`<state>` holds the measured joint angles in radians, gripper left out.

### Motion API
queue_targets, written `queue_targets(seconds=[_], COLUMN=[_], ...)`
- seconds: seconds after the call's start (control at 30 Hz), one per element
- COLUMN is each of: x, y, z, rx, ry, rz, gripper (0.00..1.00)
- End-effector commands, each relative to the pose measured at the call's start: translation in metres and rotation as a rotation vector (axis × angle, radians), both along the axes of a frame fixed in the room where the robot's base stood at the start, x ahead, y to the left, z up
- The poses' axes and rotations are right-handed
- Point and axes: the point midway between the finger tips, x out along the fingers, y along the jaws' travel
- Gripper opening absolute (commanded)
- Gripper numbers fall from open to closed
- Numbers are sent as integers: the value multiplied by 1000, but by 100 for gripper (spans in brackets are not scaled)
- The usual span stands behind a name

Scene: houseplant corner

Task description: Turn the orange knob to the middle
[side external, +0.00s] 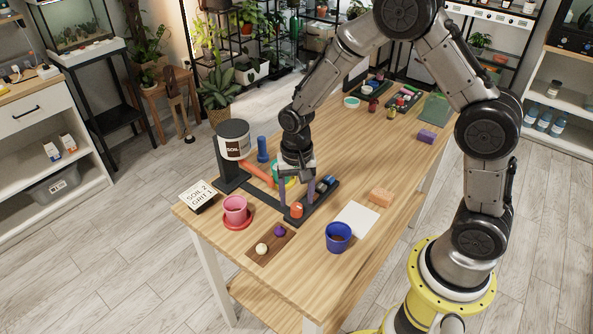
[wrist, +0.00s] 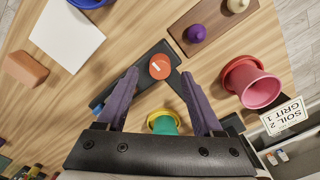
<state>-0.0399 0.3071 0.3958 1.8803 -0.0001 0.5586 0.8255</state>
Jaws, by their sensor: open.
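The orange knob (side external: 297,211) sits at the near end of a dark panel strip (side external: 322,201) on the table. In the wrist view the orange knob (wrist: 160,66) is round, with a short white mark on its top. My gripper (side external: 298,197) is open and points down over this end of the panel. In the wrist view the two purple fingers of my gripper (wrist: 160,77) stand wide apart, with the knob showing between and just past their tips. I cannot tell whether a finger touches it. Part of the panel is hidden behind the left finger.
A pink cup (side external: 235,207) on a red saucer, a card (side external: 199,196) reading "SOIL 2 GRIT 1" and a soil hopper (side external: 234,141) stand left. A brown board (side external: 262,256), a blue pot (side external: 338,238), a white sheet (side external: 357,219) and a tan block (side external: 381,197) lie around the panel.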

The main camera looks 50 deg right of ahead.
Motion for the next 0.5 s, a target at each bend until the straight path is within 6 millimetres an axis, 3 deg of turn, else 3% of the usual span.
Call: queue_targets(seconds=[0.3,0.5], x=[2,1], y=[0,0], z=[71,101], rx=[0,0], ry=[-8,-6], rz=[0,0], gripper=[68,68])
